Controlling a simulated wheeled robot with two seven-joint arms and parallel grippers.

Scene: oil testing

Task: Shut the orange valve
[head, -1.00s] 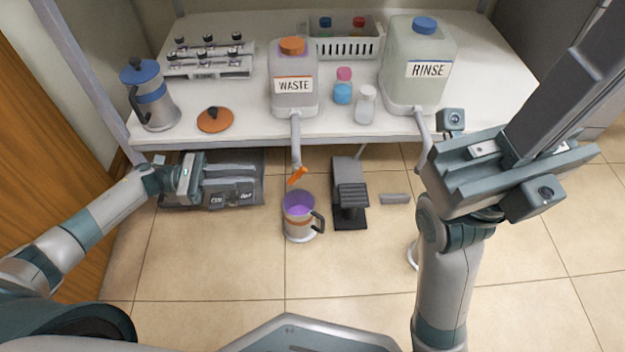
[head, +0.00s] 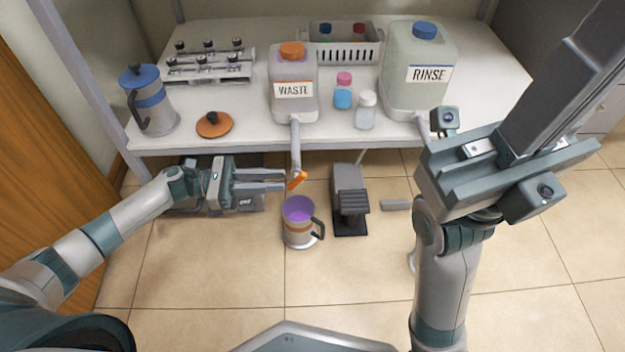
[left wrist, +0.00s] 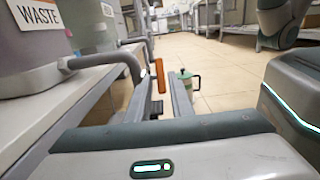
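The orange valve (head: 298,180) is a small handle at the end of the pipe below the WASTE container (head: 293,92), above a jug holding purple liquid (head: 299,225). My left gripper (head: 284,180) is just left of the valve, its two fingers pointing right. In the left wrist view, the valve (left wrist: 159,75) stands upright ahead, between the lines of the parted fingers (left wrist: 155,82). The fingers are open and hold nothing; contact with the valve cannot be made out. My right gripper (head: 505,170) is raised at the right; its finger opening is unclear.
The white table (head: 235,135) holds the RINSE container (head: 420,75), a blue-lidded pot (head: 150,98), an orange lid (head: 213,124) and small bottles. The floor in front is clear.

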